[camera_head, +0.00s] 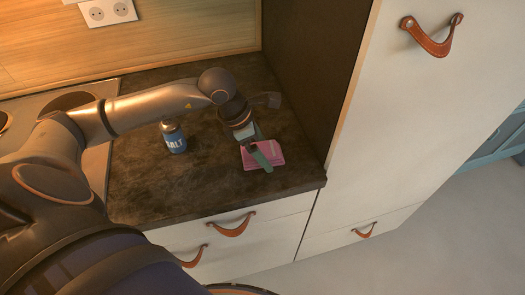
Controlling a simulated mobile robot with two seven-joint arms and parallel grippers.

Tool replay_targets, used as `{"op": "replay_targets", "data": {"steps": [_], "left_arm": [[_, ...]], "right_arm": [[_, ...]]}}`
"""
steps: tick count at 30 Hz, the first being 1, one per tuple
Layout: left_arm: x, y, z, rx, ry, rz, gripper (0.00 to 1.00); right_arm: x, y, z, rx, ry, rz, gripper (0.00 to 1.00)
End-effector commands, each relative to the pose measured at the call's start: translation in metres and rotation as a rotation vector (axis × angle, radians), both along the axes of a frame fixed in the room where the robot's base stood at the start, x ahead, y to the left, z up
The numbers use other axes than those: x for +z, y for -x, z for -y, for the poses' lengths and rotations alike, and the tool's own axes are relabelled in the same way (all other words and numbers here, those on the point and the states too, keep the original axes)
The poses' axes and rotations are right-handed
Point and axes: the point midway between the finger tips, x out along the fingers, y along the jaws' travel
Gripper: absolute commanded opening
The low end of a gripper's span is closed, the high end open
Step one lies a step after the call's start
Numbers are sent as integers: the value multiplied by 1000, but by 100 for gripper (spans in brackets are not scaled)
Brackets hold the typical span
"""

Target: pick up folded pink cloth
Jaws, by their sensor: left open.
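The folded pink cloth (276,149) lies on the dark countertop (205,190), near its right end and close to the front edge. My left gripper (259,153) reaches over it from above, with its greenish fingers at the cloth. The gripper is open. It hides part of the cloth's middle and left side, and I cannot tell whether the fingers touch the cloth. My right gripper is not in view.
A blue salt container (174,138) stands on the counter to the left, below my left forearm. A tall white cabinet (400,110) with leather pulls borders the counter on the right. Drawers (255,245) with leather pulls are below. The front middle of the counter is clear.

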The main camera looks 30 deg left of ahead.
Motion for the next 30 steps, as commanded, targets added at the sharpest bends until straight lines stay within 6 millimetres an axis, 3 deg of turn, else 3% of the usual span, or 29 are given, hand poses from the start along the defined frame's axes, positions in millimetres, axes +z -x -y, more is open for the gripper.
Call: {"op": "replay_targets", "data": {"steps": [26, 30], "left_arm": [[-4, 0, 0, 0, -1, 1, 100], [-4, 0, 0, 0, -1, 1, 84]], "right_arm": [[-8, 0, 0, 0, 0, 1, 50], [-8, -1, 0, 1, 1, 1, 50]]}}
